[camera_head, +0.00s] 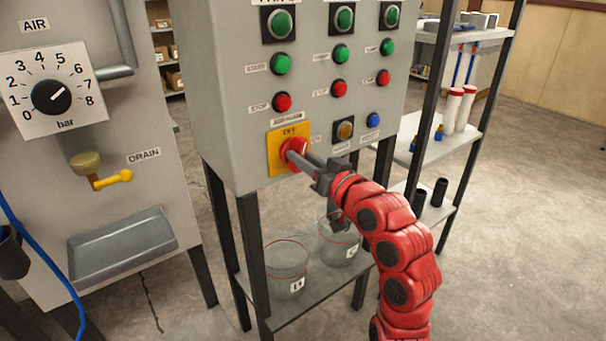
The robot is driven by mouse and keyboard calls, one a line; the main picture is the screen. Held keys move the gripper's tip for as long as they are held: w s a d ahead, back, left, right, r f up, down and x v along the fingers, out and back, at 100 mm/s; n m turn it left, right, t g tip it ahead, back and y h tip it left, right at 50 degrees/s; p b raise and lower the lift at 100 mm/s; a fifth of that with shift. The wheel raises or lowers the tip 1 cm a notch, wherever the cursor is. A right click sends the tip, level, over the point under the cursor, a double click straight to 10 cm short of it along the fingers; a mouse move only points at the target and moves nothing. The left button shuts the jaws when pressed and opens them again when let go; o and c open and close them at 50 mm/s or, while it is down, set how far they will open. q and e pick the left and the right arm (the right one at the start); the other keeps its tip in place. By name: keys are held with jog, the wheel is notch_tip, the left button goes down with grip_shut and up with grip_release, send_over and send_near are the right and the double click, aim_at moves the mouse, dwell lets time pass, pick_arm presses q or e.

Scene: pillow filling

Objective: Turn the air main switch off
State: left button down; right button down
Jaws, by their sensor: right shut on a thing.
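The switch is a red rotary knob (292,147) on a yellow plate (275,158), low on the front of the grey control box. Small lettering at the plate's top and the label above it are too small to read surely. My right gripper (306,158) reaches in from the right and is shut on the red knob. Its fingers hide part of the knob, so I cannot tell the knob's exact angle. My left gripper is not in view.
Green and red push buttons (282,103) sit above the switch; an amber button (344,130) and a blue button (373,120) are to its right. An air panel with a dial (52,97) and yellow drain lever (112,180) stands left. Buckets (287,268) stand below.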

jog(key=n+b, duration=0.3)
jog(key=shift+f, duration=0.15)
dwell(0.3)
jog(key=c, duration=0.7)
grip_release()
jog(key=b+v, duration=0.7)
jog(key=v, duration=1)
jog(key=shift+s+d, duration=0.1)
